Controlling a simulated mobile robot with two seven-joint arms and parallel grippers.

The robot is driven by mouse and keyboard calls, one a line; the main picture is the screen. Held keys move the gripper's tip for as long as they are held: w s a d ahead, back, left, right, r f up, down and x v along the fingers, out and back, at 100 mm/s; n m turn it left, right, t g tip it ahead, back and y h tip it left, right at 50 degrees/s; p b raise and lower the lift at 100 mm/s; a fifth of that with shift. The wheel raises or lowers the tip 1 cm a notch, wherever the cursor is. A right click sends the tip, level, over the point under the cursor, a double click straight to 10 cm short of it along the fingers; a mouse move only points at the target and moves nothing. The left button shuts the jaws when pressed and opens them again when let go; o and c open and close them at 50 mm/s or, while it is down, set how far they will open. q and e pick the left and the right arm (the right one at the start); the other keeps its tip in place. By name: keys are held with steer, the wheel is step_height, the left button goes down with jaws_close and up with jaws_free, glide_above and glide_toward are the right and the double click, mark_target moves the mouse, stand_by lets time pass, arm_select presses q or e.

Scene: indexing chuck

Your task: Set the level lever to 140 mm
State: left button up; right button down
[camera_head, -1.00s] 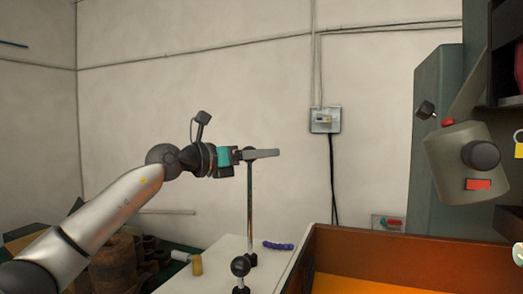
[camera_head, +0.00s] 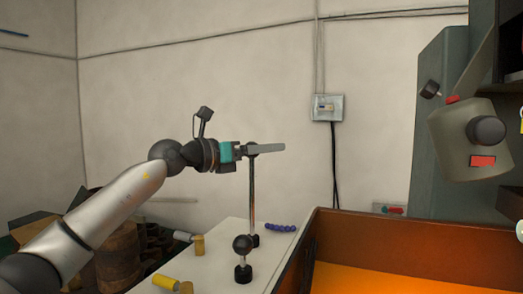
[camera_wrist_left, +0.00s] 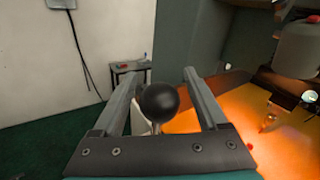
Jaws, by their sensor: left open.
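A tall thin upright rod (camera_head: 252,195) stands on the white table, its upper end behind my left gripper (camera_head: 268,148). In the left wrist view, a black ball knob (camera_wrist_left: 158,102) on a pale shaft sits between the two fingers of my left gripper (camera_wrist_left: 160,76), which is open. Contact between fingers and knob cannot be told. A second, shorter post with a dark ball (camera_head: 242,243) stands nearer on the table. No millimetre scale is readable, and which post is the level lever cannot be told. My right gripper is out of view.
The white table (camera_head: 215,262) also holds yellow cylinders (camera_head: 165,282) and a blue segmented piece (camera_head: 281,227). An orange-lined tray with a brown rim (camera_head: 380,222) lies right. A grey machine (camera_head: 440,130) stands beyond it.

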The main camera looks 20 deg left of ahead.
arm_select(q)
steer(key=shift+s, duration=0.1)
steer(key=b+v, duration=0.6)
steer(key=v, duration=0.9)
steer(key=shift+a, duration=0.1)
